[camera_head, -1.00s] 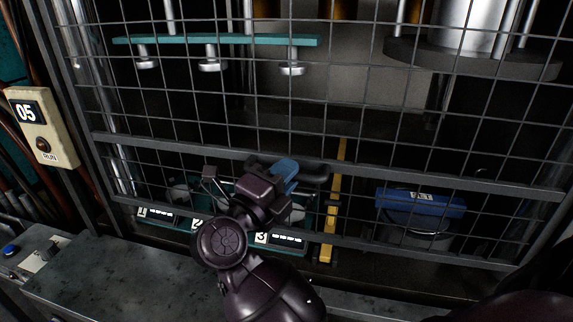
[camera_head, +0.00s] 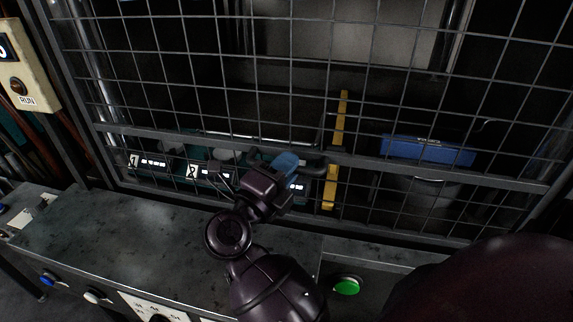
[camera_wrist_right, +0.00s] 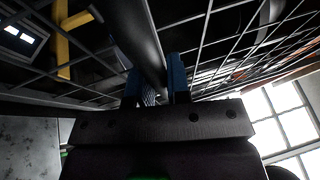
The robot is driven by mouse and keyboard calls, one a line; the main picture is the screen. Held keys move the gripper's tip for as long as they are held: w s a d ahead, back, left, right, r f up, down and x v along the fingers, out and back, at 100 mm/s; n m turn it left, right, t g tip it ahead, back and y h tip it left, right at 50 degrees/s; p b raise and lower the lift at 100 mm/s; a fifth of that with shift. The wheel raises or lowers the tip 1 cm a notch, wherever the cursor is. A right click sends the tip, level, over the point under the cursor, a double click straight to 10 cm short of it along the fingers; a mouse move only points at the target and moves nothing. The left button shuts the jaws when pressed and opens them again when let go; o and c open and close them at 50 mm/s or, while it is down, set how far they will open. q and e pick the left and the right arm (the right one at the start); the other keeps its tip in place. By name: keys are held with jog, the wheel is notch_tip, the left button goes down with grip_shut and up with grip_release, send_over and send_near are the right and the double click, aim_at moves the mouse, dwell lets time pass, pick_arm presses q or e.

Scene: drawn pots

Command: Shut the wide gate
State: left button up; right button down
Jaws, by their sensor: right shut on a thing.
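The wide gate (camera_head: 435,178) is a dark wire-mesh panel with grey rails, spanning most of the head view. Its lower rail runs just above the back of the grey bench; whether they touch is unclear. A dark bar handle (camera_head: 317,164) sits on its middle rail. My right gripper (camera_head: 284,166) is shut on this handle, partly hiding it. In the right wrist view, the blue fingers of the gripper (camera_wrist_right: 155,82) stand on both sides of the dark handle bar (camera_wrist_right: 139,38). My left gripper is not in view.
The grey bench (camera_head: 130,235) lies in front, with a green button (camera_head: 346,287) and other controls. Behind the mesh are a yellow post (camera_head: 331,188), a blue-topped container (camera_head: 428,150) and numbered teal units. A RUN box (camera_head: 22,78) is at left.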

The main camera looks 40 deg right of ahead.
jog(key=shift+f, duration=0.4)
jog(key=c, duration=1.1)
grip_release()
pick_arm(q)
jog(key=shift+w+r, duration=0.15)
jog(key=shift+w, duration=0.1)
pick_arm(e)
jog(key=shift+r, duration=0.1)
